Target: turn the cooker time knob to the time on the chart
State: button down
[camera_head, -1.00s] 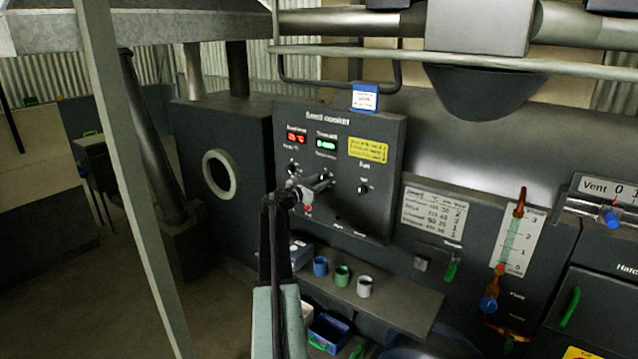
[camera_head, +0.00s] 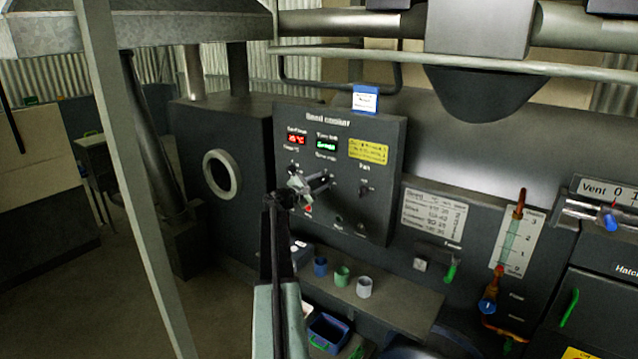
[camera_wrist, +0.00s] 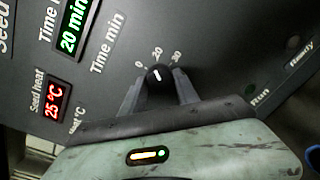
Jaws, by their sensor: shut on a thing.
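The black time knob (camera_wrist: 157,75) with a white pointer mark sits on the dark cooker panel in the wrist view. Scale marks 0, 20 and 30 surround it; the pointer is near the 20 side. My gripper (camera_wrist: 158,84) has a finger on each side of the knob and is shut on it. The green time display (camera_wrist: 74,24) reads 20 min. In the head view my gripper (camera_head: 326,182) reaches the cooker panel (camera_head: 382,222) and hides the knob. The chart (camera_head: 434,209) hangs right of the panel; its small figures are too blurred to read surely.
A red seed heat display (camera_wrist: 54,99) reads 25 °C. Blue, green and grey cups (camera_head: 342,276) stand on a shelf below. A blue bin (camera_head: 329,331) is lower down.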

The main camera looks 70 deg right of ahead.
jog(key=m, duration=0.5)
jog(key=shift+s, duration=0.1)
jog(key=m+t, duration=0.1)
jog(key=m, duration=0.5)
jog(key=shift+a, duration=0.1)
jog(key=m, duration=0.6)
jog(key=shift+s+f, duration=0.1)
jog(key=shift+m+t, duration=0.4)
jog(key=shift+m, duration=2.1)
jog(key=c, duration=0.9)
grip_release()
